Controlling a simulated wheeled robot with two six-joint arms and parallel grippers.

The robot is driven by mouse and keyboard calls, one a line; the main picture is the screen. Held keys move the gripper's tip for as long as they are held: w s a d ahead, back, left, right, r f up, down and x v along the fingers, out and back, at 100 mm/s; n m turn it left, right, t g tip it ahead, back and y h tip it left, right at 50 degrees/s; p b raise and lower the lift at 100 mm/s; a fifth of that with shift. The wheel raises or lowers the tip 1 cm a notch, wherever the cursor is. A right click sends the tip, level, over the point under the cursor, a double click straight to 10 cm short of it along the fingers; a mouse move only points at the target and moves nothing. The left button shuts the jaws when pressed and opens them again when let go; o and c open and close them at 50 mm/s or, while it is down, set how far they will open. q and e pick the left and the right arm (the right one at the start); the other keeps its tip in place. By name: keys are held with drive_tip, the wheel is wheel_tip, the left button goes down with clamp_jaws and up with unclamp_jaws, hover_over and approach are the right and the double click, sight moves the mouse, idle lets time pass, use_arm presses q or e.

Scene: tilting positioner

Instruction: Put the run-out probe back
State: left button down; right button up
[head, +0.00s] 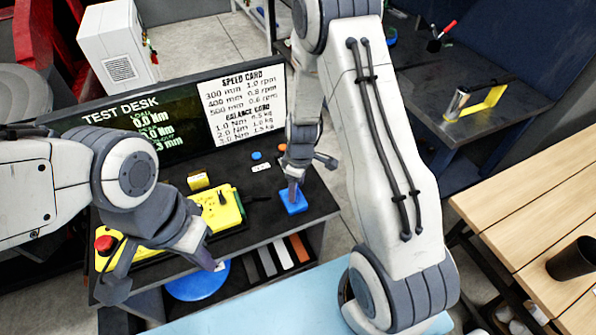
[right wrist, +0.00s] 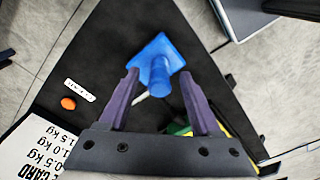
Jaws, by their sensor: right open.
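A blue piece with a square base (head: 293,203) stands on the black desk top near its right end. In the right wrist view, the blue piece (right wrist: 154,62) shows a flat base and a round blue post; a thin pale rod lies beside it. I cannot tell which part is the run-out probe. My right gripper (head: 294,187) points down over the blue piece. Its fingers (right wrist: 160,80) are apart, one on each side of the post in the picture; contact is not clear. My left gripper (head: 165,268) is open and empty at the desk's front left.
The test desk (head: 262,232) carries a screen (head: 150,127), a yellow box (head: 222,208), a red button (head: 105,244) and small blue and orange buttons behind the right gripper. A blue round seat (head: 198,282) is below. A wooden table (head: 530,205) with a dark cup (head: 573,259) stands right.

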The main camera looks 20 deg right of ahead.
drive_tip(key=r+b, duration=0.1)
drive_tip(key=r, duration=0.8)
drive_tip(key=shift+s+d+r+b, duration=0.2)
drive_tip(key=shift+r+b, duration=0.2)
drive_tip(key=s+a+r+m, duration=0.1)
drive_tip(key=s+a+r, duration=0.8)
drive_tip(key=s+a, duration=0.4)
drive_tip(key=s+a+r+m, duration=0.1)
drive_tip(key=s+r, duration=0.1)
drive_tip(key=s, duration=0.7)
drive_tip(key=shift+a+g, duration=0.3)
drive_tip(key=shift+a, duration=0.1)
wheel_tip(320, 180, down, 3)
drive_tip(key=b, duration=0.3)
drive_tip(key=shift+f, duration=0.1)
